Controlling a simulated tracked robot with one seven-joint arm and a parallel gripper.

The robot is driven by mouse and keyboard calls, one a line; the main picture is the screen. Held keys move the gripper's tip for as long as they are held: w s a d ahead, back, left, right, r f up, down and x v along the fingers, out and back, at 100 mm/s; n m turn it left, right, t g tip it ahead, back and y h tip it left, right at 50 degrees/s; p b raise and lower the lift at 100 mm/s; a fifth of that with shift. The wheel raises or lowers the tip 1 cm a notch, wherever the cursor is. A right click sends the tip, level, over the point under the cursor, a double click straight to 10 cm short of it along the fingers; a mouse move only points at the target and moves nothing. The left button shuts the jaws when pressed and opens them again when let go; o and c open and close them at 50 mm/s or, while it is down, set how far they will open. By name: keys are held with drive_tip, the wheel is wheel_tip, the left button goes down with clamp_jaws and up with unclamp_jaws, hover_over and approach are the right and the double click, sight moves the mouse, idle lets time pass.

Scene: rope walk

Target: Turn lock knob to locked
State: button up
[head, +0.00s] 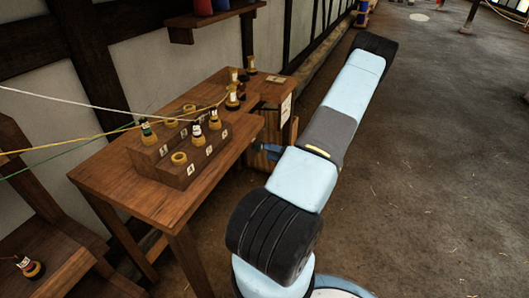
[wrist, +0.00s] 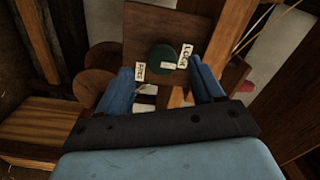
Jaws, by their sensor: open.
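The lock knob (wrist: 162,57) is a dark green round knob on a brown wooden panel (wrist: 190,22) in the wrist view. A white label (wrist: 140,69) sits at its lower left, and another (wrist: 183,57), seeming to read LOCK, at its right. A small pale piece (wrist: 147,89) shows just below the knob; I cannot tell if it is its pointer. My gripper (wrist: 162,84) is open, its blue fingers either side of and below the knob in the picture, with no clear contact. In the head view my gripper (head: 264,150) is beside the table's right end; the knob is hidden there.
A wooden table (head: 110,185) bears a stepped block (head: 178,175) with several labelled bobbins and cords. A shelf (head: 185,25) hangs on the wall. Open floor (head: 440,170) lies at right.

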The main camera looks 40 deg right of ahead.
drive_tip(key=v, duration=1)
drive_tip(key=shift+w, duration=0.1)
drive_tip(key=w+a+r+n+g+y, duration=0.1)
drive_tip(key=w+a+r+n+g, duration=0.3)
drive_tip(key=a+r+g, duration=0.55)
drive_tip(key=w+a+r+n+g+y, duration=0.25)
drive_tip(key=w+a+r+g, duration=0.25)
drive_tip(key=a+r, duration=0.95)
drive_tip(key=s+a+r+n+t+h, duration=0.1)
drive_tip(key=s+a+r+h, duration=0.4)
drive_tip(key=s+a+r, duration=0.2)
drive_tip(key=s+a+r+n+t+h, duration=0.2)
drive_tip(key=s+a+r+h, duration=0.3)
drive_tip(key=a+r, duration=0.5)
drive_tip(key=shift+s+r, duration=0.9)
drive_tip(key=shift+s, duration=0.15)
drive_tip(key=shift+t, duration=0.25)
